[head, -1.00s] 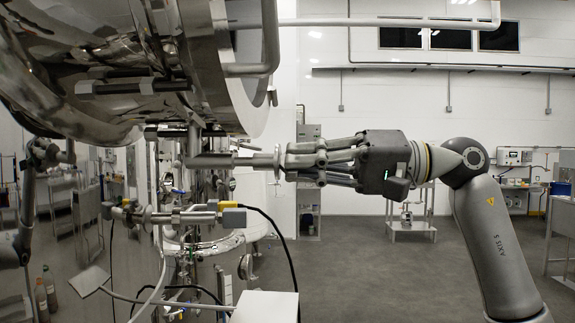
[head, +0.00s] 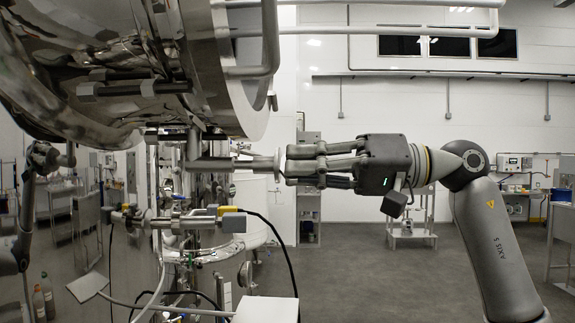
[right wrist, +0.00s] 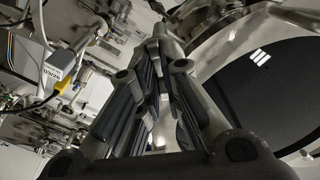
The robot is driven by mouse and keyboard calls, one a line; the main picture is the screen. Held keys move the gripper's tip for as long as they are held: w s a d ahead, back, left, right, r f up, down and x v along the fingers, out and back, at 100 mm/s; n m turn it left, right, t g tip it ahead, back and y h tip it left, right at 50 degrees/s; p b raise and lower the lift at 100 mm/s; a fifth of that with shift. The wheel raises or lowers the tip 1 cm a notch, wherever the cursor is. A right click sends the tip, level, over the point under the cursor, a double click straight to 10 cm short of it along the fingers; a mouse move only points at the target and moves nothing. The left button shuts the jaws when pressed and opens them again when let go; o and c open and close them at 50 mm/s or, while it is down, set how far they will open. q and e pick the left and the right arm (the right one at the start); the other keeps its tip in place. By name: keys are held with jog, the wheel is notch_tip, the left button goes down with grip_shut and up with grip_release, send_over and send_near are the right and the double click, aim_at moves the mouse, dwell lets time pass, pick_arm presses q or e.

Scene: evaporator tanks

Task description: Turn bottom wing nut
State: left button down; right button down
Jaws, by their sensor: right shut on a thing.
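In the head view a horizontal steel pipe stub (head: 215,162) under the big tank ends in a round flange (head: 278,164). My right gripper (head: 287,164) reaches in from the right, its fingers level and their tips right at this flange. The right wrist view shows the fingers (right wrist: 158,48) drawn together at their tips, shut on the wing nut. The fingers hide the nut, so I cannot tell its angle. I cannot make out my left gripper; only grey arm-like parts show at the far left of the head view.
The polished tank (head: 110,60) overhangs the upper left. Below the stub is a valve assembly (head: 185,222) with a grey box (head: 232,222) and a black cable. A white box (head: 265,309) stands at the bottom. The floor (head: 370,275) right of it is clear.

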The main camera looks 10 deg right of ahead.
jog(key=shift+n, duration=1.1)
jog(key=shift+n+b, duration=0.4)
jog(key=shift+n, duration=0.8)
jog(key=c, duration=1.5)
grip_release()
jog(key=shift+d, duration=0.1)
